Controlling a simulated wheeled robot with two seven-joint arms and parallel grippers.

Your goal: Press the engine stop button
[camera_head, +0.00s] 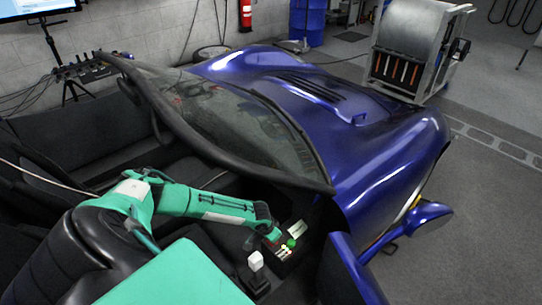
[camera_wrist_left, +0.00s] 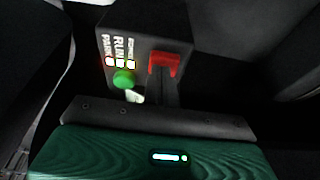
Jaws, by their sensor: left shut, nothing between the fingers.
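A small dark control box (camera_wrist_left: 130,40) sits inside the blue car. On its face are a red part (camera_wrist_left: 164,63), a green knob (camera_wrist_left: 124,78) and lit markings reading PARK and RUN. The red part looks like the stop button; no stop label is readable. The green knob also shows in the head view (camera_head: 291,243). My left gripper (camera_wrist_left: 164,88) is shut and empty, its dark fingers right at the red part's lower edge. Whether they touch it cannot be told. In the head view, this gripper (camera_head: 268,230) is over the box. My right gripper is not in view.
A white-topped lever (camera_head: 256,260) stands just left of the control box. The windshield frame (camera_head: 215,150) arches close above my left arm. The blue door edge (camera_head: 352,270) is to the right. A metal roller stand (camera_head: 412,50) stands beyond the hood.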

